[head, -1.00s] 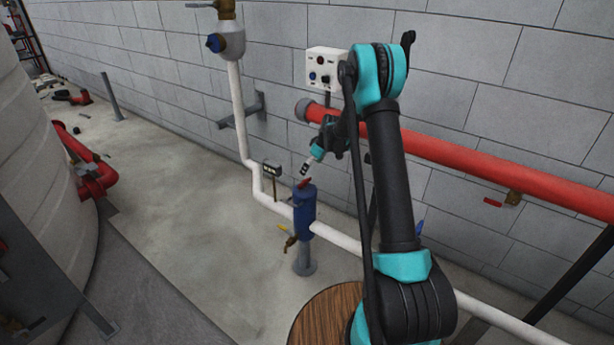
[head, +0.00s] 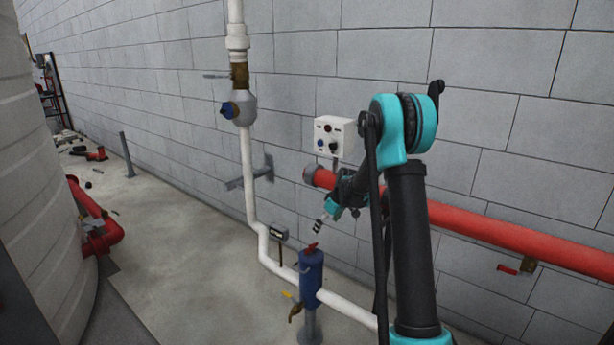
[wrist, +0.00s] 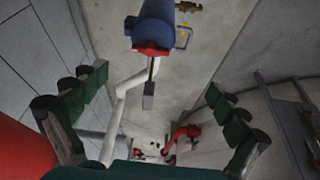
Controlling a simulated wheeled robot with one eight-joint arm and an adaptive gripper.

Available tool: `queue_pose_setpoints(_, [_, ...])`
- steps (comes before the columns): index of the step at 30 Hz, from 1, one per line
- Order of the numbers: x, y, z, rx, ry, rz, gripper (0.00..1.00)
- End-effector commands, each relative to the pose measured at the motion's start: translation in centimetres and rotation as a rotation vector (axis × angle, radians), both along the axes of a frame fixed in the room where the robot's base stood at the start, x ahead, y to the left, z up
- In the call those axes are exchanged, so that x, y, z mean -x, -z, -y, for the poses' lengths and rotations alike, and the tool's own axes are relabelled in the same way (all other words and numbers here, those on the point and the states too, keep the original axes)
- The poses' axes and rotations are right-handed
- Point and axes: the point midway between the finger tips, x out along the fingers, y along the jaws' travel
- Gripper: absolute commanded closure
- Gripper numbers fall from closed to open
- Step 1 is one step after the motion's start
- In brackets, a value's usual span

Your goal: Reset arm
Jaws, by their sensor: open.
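My teal and black arm stands on the right in the head view, bent over at its top. My gripper (head: 319,225) hangs from it, small in the head view, a little above the red handle (head: 310,247) on the blue cylinder (head: 311,270). In the wrist view the two dark green fingers of my gripper (wrist: 155,105) are spread wide with nothing between them. Beyond them in the wrist view are the blue cylinder (wrist: 152,20) and its red handle (wrist: 151,50). Gripper and handle look apart.
A thick red pipe (head: 500,237) runs along the block wall behind my arm. A white pipe (head: 249,180) with a blue-handled valve (head: 238,108) stands left of it. A control box (head: 333,138) is on the wall. A large tank (head: 40,180) is at the left. Floor between is open.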

Motion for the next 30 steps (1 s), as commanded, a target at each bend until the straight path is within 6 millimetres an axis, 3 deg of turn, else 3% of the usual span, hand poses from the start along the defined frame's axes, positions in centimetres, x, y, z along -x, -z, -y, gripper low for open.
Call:
queue_pose_setpoints(6, [7.3, -4.0, 2.2, 0.01, 0.152, -0.014, 0.02])
queue_pose_setpoints(15, [17.9, -6.9, 5.0, 0.017, 0.365, -0.024, 0.02])
queue_pose_setpoints(22, [26.3, -7.2, 6.8, 0.016, 0.526, -0.025, 0.02])
queue_pose_setpoints(30, [35.8, -5.5, 8.7, 0.011, 0.706, -0.014, 0.02])
